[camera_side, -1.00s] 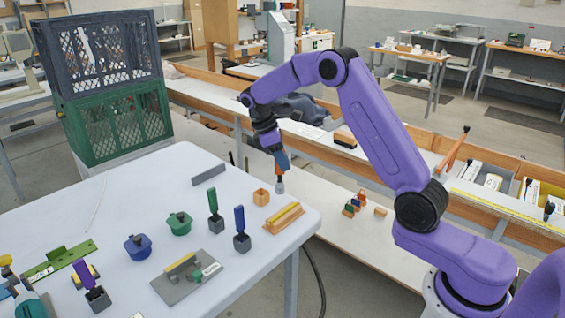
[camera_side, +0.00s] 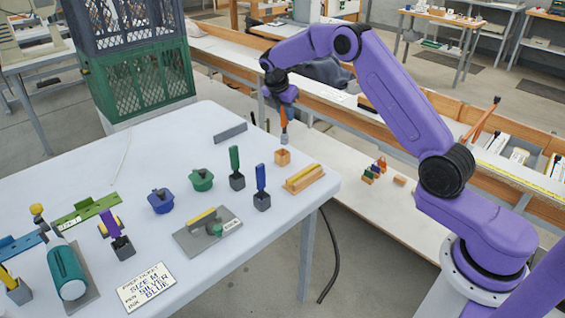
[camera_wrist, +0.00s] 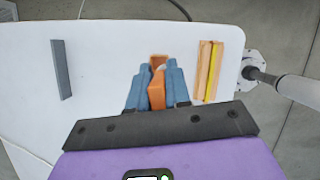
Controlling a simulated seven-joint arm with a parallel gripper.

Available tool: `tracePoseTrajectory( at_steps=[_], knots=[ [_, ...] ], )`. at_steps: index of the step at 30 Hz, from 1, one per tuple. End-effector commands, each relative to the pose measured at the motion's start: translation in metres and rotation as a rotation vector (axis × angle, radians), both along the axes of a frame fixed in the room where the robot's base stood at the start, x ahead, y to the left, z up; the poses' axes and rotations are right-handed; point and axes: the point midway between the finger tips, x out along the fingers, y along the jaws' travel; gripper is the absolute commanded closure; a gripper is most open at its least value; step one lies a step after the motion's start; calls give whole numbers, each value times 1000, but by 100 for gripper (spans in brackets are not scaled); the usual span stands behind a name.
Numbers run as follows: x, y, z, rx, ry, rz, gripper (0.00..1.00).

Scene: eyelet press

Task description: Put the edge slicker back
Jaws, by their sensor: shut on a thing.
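The edge slicker (camera_side: 284,125), an orange-handled tool with a grey tip, hangs roughly upright from my gripper (camera_side: 283,106). In the wrist view my blue fingers (camera_wrist: 157,75) are closed on its orange handle (camera_wrist: 157,88). A small open wooden cup (camera_side: 282,157) stands on the white table. In the side view the slicker's tip appears just above the cup, apart from it; the depth between them is unclear. In the wrist view the cup (camera_wrist: 159,58) is mostly hidden behind the handle and fingers.
A wooden block with a yellow strip (camera_side: 303,179) stands right of the cup, near the table edge. A grey bar (camera_side: 230,132) lies to the left. Green-handled (camera_side: 236,163) and blue-handled (camera_side: 261,184) tools stand in grey holders in front. The white table (camera_side: 150,135) has clear room behind.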

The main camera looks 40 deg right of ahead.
Motion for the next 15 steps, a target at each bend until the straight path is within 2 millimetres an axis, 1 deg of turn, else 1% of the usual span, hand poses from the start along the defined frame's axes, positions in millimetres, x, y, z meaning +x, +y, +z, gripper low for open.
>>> tracePoseTrajectory(
  at_steps=[3, 8, 11, 15],
  knots=[
    [11, -4, -2, 0, 0, 99, 100],
    [17, -5, -5, 0, 2, 165, 100],
    [18, -5, -14, 0, 4, 176, 100],
    [17, -5, -34, 1, 6, 175, 100]
  ],
)
